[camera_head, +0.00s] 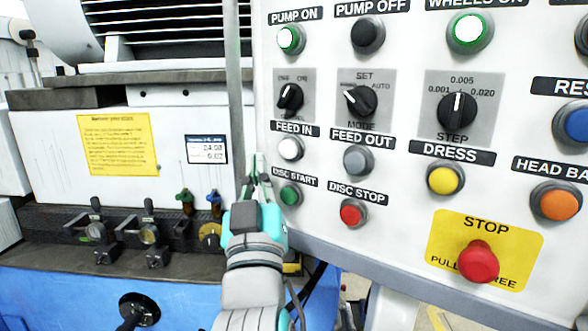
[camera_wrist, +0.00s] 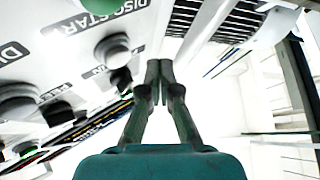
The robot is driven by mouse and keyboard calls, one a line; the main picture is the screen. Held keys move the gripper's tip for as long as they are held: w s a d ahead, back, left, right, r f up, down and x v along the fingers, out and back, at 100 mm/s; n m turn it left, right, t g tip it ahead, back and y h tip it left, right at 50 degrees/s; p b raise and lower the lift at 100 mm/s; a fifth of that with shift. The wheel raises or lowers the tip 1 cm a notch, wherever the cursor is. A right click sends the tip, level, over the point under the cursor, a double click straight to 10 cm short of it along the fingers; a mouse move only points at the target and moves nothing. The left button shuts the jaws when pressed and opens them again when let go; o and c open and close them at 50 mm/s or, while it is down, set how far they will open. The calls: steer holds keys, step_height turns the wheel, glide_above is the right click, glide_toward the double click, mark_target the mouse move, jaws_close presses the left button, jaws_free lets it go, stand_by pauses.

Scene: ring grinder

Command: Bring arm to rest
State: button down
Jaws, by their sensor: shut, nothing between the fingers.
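My gripper (camera_head: 260,165) is shut and empty, with its fingertips pointing up at the left edge of the white control panel (camera_head: 400,215). In the head view the fingertips appear close to the FEED IN button (camera_head: 290,148) and the green DISC START button (camera_head: 290,194); I cannot tell how far off the panel they are. In the wrist view the closed fingers (camera_wrist: 159,75) stand in the middle, with the panel to their left and no button between them.
The panel carries several buttons and knobs, including a red STOP button (camera_head: 478,262). The wrist view shows open bright space at the right.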

steer(key=s+d+f+n+g+y, duration=0.1)
steer(key=d+f+g, duration=0.15)
steer(key=f, duration=0.85)
steer(key=s+d+f+n+g+y, duration=0.1)
steer(key=d+f, duration=0.3)
steer(key=f, duration=0.8)
steer(key=s+d+f+g, duration=0.1)
steer(key=s+d+f, duration=0.35)
steer(key=f, duration=0.25)
steer(key=s+d+f+g, duration=0.1)
steer(key=s+d+f, duration=0.2)
steer(key=s+f, duration=0.35)
steer(key=s+d+f+m+g+h, duration=0.1)
steer(key=s+d+f, duration=0.2)
steer(key=s+f, duration=0.3)
steer(key=s+d+f+m+g+h, duration=0.1)
steer(key=s+d+f, duration=0.2)
steer(key=s+f, duration=0.35)
steer(key=s+d+m+g+h, duration=0.1)
steer(key=s+d, duration=0.1)
steer(key=s, duration=0.6)
steer(key=s+d+r+m+h, duration=0.1)
steer(key=s+d+m, duration=0.1)
steer(key=s, duration=0.7)
steer(key=shift+r+m+g, duration=0.15)
steer(key=shift+m+g, duration=0.15)
steer(key=shift+g, duration=0.05)
steer(key=c, duration=1.9)
jaws_free()
